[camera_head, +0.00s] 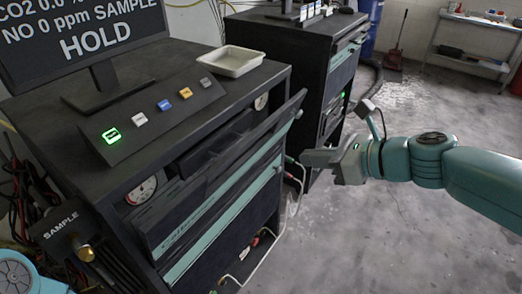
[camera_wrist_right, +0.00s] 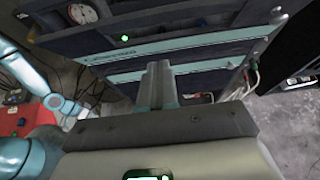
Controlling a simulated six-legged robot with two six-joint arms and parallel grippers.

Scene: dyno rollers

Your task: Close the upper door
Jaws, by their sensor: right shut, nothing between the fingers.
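The upper door (camera_head: 222,178) is a dark panel on the front of the near cabinet (camera_head: 180,70). It hangs tilted outward, with a gap behind its top edge where a gauge shows. A teal stripe runs along its lower part, and the stripe also shows on the door in the right wrist view (camera_wrist_right: 200,46). My right gripper (camera_head: 312,158) is shut and empty, just right of the door's right end in the head view. In the wrist view its closed fingers (camera_wrist_right: 158,82) point at the cabinet front; contact cannot be told. My left gripper is not visible.
A monitor (camera_head: 80,40), a button panel (camera_head: 150,115) and a white tray (camera_head: 231,61) are on the cabinet top. A second dark cabinet (camera_head: 300,50) stands behind. Cables hang near the cabinet's right side. The grey floor (camera_head: 400,240) in front is clear.

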